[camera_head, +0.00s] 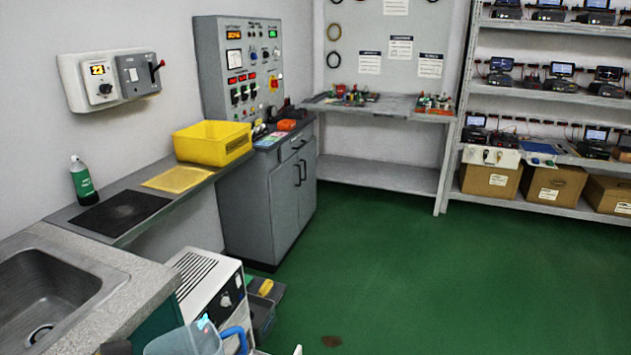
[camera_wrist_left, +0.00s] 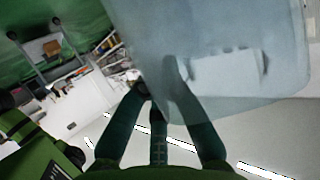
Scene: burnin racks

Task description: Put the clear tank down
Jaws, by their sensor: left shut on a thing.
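The clear tank (camera_head: 172,343) is a pale blue, see-through container at the bottom edge of the head view, cut off by the frame. A blue handle (camera_head: 236,334) shows at its right side. In the left wrist view the tank (camera_wrist_left: 225,35) is a large cloudy shape filling the upper right. My left gripper (camera_wrist_left: 163,88) is shut on the tank, with its dark green fingers against the tank's lower left part. The exact contact is blurred. The left gripper cannot be made out in the head view. My right gripper is in neither view.
A counter with a sink (camera_head: 55,290) is at the lower left. Beyond it, a shelf bears a black mat (camera_head: 122,212), a yellow mat (camera_head: 178,179), a green bottle (camera_head: 84,182) and a yellow bin (camera_head: 212,142). A white machine (camera_head: 205,285) stands on the floor. The green floor (camera_head: 400,270) is open.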

